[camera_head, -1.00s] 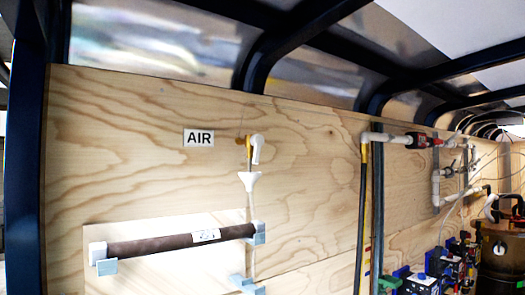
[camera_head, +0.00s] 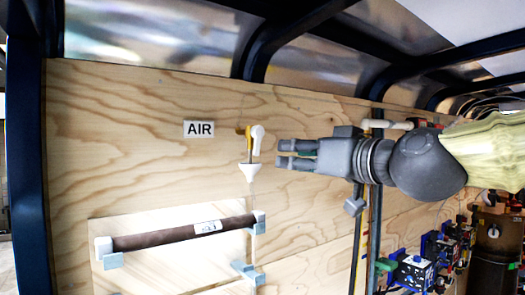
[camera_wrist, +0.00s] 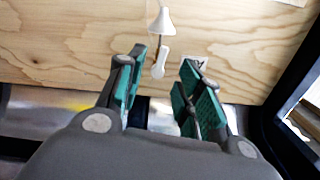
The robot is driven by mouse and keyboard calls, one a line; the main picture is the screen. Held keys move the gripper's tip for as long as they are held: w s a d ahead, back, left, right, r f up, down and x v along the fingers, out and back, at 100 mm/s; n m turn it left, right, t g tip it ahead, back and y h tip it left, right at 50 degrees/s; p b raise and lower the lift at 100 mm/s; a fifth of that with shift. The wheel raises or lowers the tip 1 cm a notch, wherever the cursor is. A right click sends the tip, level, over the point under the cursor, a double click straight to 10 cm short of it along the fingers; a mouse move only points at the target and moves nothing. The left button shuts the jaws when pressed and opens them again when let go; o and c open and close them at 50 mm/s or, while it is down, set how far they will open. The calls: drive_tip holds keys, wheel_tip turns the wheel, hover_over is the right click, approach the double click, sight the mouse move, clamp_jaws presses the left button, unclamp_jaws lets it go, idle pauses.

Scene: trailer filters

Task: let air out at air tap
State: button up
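The air tap has a white handle (camera_head: 257,139) beside a small brass-coloured body (camera_head: 247,131) on the plywood wall, right of the AIR label (camera_head: 199,129). A white funnel (camera_head: 249,173) is just below it. My gripper (camera_head: 279,153) reaches in from the right, its fingertips a little right of the handle and apart from it in this view. In the wrist view, which looks upside down, the green-padded fingers (camera_wrist: 162,74) are spread and empty. The white handle (camera_wrist: 160,57) shows between and beyond them, below the funnel (camera_wrist: 162,20). The right finger partly hides the label.
A dark tube (camera_head: 180,235) lies on brackets on a board below the tap. A white pipe with a red valve and vertical hoses run behind my arm. Equipment with blue boxes (camera_head: 413,273) stands at lower right. The plywood left of the label is bare.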

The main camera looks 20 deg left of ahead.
sight(258, 147)
drive_tip(key=shift+s+r+p+x, duration=0.1)
drive_tip(key=shift+r+p+x, duration=0.15)
drive_tip(key=shift+p+x, duration=1.1)
drive_tip(key=shift+s+r+p+x, duration=0.1)
drive_tip(key=shift+r+p+x, duration=0.25)
drive_tip(key=shift+x, duration=1.85)
drive_tip(key=shift+r+p+x, duration=0.15)
drive_tip(key=shift+p+x, duration=0.8)
drive_tip(key=shift+x, duration=0.8)
drive_tip(key=shift+a, duration=0.15)
clamp_jaws()
